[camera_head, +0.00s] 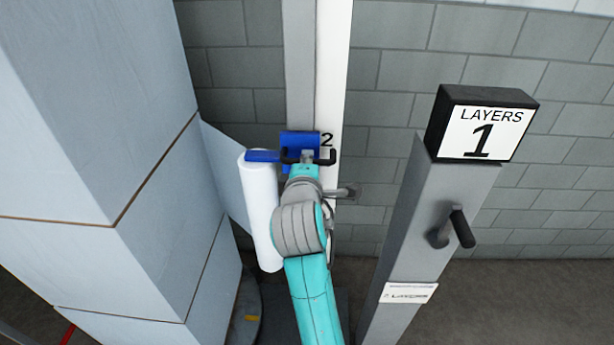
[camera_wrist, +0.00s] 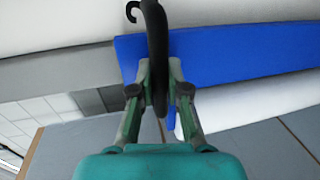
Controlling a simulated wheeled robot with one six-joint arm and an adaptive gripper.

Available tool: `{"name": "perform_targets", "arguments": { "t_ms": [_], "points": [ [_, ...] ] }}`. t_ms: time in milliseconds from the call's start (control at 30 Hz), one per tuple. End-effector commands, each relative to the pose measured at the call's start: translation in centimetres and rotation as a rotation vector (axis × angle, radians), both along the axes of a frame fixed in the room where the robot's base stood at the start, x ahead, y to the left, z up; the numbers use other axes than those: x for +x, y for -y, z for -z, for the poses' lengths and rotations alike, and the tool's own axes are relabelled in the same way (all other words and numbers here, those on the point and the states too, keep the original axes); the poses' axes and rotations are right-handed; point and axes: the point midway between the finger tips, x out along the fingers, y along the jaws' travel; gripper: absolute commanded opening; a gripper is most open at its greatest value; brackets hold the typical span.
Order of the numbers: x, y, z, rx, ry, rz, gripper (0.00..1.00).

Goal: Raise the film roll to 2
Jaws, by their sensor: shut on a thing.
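The white film roll (camera_head: 261,212) hangs upright from a blue carriage (camera_head: 300,139) on a grey mast (camera_head: 299,60). The carriage stands beside the black "2" on the white scale strip (camera_head: 331,80). My gripper (camera_head: 306,160) is at the carriage, in front of the mast. In the wrist view my gripper (camera_wrist: 159,92) is shut on a black handle (camera_wrist: 157,45) in front of the blue carriage (camera_wrist: 220,50). The film roll (camera_wrist: 250,104) shows behind at the right in that view. My arm hides the lower mast.
A stack of large grey boxes (camera_head: 100,200) stands close at the left, with film stretched from it to the roll. A grey post (camera_head: 425,230) at the right carries a "LAYERS 1" sign (camera_head: 480,133) and a black-handled crank (camera_head: 455,231). A tiled wall (camera_head: 400,60) stands behind.

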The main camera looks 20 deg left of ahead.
Motion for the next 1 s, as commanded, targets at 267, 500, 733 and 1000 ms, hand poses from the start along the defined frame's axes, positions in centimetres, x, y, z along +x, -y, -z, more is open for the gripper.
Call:
{"name": "perform_targets", "arguments": {
  "t_ms": [267,500,733,1000],
  "points": [
    [0.1,0.1,-0.3,-0.002,-0.004,0.002,0.00],
    [0.1,0.1,-0.2,-0.002,-0.002,0.002,0.32],
    [0.0,0.0,-0.2,-0.001,-0.003,0.002,0.41],
    [-1.1,0.3,-0.5,-0.002,-0.003,0.001,0.41]
  ]
}}
